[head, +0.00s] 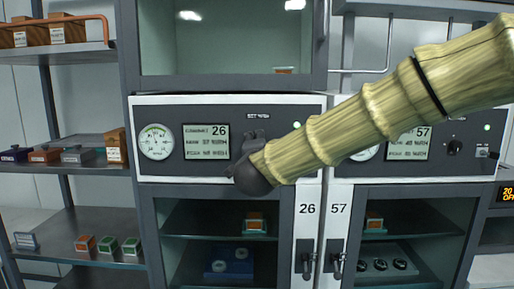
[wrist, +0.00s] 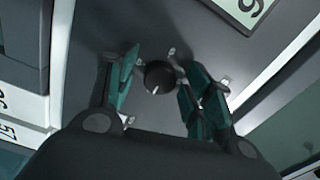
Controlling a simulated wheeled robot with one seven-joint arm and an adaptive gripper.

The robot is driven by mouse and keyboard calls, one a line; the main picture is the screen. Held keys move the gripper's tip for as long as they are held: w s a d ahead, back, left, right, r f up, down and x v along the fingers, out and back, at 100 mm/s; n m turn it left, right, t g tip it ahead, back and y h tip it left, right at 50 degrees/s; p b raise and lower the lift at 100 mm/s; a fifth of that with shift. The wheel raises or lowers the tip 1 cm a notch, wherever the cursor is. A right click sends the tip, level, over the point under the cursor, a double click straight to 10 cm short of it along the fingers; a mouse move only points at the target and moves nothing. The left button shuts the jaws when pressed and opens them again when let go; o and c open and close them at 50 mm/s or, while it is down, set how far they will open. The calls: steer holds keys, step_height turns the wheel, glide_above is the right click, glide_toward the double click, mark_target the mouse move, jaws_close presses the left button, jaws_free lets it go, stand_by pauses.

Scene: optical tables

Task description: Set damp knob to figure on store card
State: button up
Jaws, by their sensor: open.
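The damp knob (wrist: 159,77) is a round black knob with a pale mark near its lower edge in the wrist view. It sits on the grey panel of cabinet 26 (head: 141,112). My gripper (wrist: 156,70) is open, with its teal fingers on either side of the knob; I cannot tell whether they touch it. In the head view my gripper (head: 248,143) is in front of the panel below the "SET" label and hides the knob. The display (head: 206,142) shows 26 and smaller lines too small to read surely. I cannot make out a store card.
A round dial (head: 156,141) is left of the display. Cabinet 57's display (head: 409,143) and its bare knob (head: 454,147) are to the right. Glass doors with handles (head: 306,262) are below. Shelves with small boxes (head: 85,243) stand at left.

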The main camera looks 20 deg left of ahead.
steer(key=v, duration=1.2)
